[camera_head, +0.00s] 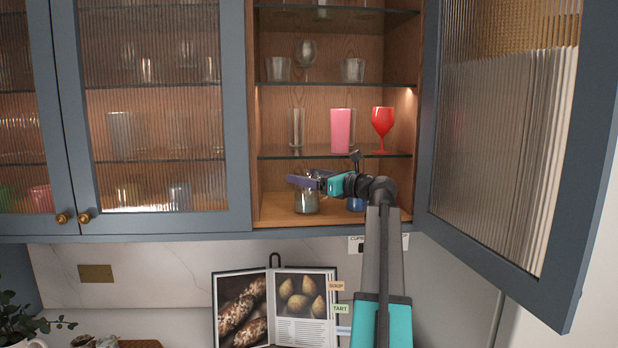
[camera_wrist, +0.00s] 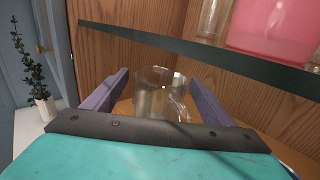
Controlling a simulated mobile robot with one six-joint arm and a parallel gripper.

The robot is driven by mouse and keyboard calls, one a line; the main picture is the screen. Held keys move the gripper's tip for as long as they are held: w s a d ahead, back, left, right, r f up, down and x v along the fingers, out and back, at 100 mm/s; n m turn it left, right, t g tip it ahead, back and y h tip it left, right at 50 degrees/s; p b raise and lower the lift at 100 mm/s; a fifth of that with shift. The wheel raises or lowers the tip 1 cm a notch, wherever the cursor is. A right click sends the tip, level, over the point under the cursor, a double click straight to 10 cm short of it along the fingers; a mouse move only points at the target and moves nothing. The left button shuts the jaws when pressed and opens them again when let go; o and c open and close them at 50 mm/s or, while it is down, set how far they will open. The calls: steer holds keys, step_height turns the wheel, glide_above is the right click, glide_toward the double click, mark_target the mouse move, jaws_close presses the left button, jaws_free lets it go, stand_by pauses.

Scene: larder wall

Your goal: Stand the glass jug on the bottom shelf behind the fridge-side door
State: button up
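The clear glass jug (camera_head: 306,202) is upright at the left of the bottom shelf (camera_head: 275,212), behind the open door on the right. In the wrist view the jug (camera_wrist: 158,92) is between my two purple fingers, its handle towards the right finger. My gripper (camera_head: 308,181) reaches in from the right at the jug's upper part. Its fingers are spread on either side, with a narrow gap seen at the left finger; contact at the tips is hard to judge. The jug's base seems to be on the shelf, but its lower part is partly hidden in the wrist view.
The glass shelf above (camera_head: 280,153) holds a pink tumbler (camera_head: 342,130), a red goblet (camera_head: 382,121) and a clear glass (camera_head: 296,128). A blue item (camera_head: 356,204) is partly hidden behind my arm. The open ribbed-glass door (camera_head: 505,140) stands right. An open cookbook (camera_head: 275,308) is below.

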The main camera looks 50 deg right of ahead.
steer(key=s+d+b, duration=0.1)
steer(key=s+b, duration=0.3)
steer(key=s, duration=0.8)
stand_by(1.0)
